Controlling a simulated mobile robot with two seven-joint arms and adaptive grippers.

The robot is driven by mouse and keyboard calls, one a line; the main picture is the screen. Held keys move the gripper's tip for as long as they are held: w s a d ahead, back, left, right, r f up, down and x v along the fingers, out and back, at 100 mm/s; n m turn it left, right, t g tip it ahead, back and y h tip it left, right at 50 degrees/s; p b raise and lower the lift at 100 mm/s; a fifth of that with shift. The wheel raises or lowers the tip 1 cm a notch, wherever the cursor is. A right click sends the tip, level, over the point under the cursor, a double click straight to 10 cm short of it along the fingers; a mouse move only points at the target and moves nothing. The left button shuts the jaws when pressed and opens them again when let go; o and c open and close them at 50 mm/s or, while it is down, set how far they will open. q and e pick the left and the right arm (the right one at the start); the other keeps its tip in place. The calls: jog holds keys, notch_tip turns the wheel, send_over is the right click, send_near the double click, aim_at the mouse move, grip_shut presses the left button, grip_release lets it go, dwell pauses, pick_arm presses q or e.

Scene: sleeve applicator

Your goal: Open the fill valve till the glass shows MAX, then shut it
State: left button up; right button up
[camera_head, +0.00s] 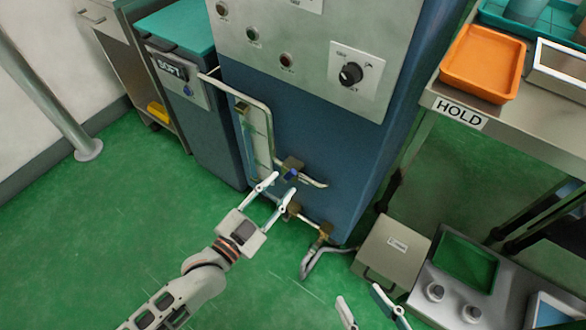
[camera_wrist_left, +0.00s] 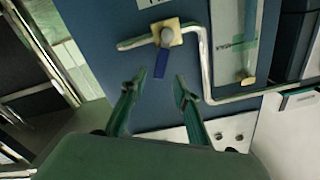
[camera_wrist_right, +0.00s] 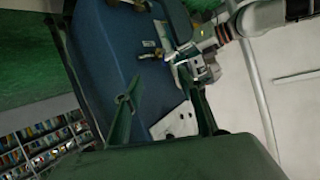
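The fill valve (camera_head: 291,168) is a brass fitting with a blue lever on a pale pipe at the front of the blue machine. In the left wrist view the blue lever (camera_wrist_left: 161,64) hangs down, slightly tilted, across the pipe. The sight glass (camera_head: 257,138) stands upright left of the valve; its liquid level is not readable. A tag on the glass (camera_wrist_left: 238,42) appears upside down in the left wrist view. My left gripper (camera_head: 280,187) is open, its fingertips just short of the lever and not visibly touching it. My right gripper (camera_head: 362,300) is open and empty, low and away from the machine.
Pipe fittings (camera_head: 325,232) and a hose sit below the valve. A grey box (camera_head: 395,250) stands on the right. A bench marked HOLD carries an orange tray (camera_head: 483,63). A control panel with a black knob (camera_head: 350,74) is above. The green floor is clear at left.

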aim_at(290, 175)
pick_arm(q)
jog(key=x, duration=0.2)
jog(key=b+x, duration=0.1)
jog(key=x, duration=0.2)
jog(key=shift+f, duration=0.2)
jog(key=shift+w+d+r, duration=0.2)
jog(key=shift+w+d, duration=0.15)
jog(key=shift+w, duration=0.05)
pick_arm(e)
jog(key=shift+s+a+f+m, duration=0.15)
jog(key=shift+s+a+m, duration=0.1)
jog(key=shift+a+m, duration=0.3)
jog(key=shift+s+a+f+m, duration=0.2)
jog(key=shift+a+m, duration=0.15)
jog(key=shift+a, duration=0.25)
pick_arm(q)
grip_shut()
pick_arm(e)
jog(key=shift+d, duration=0.15)
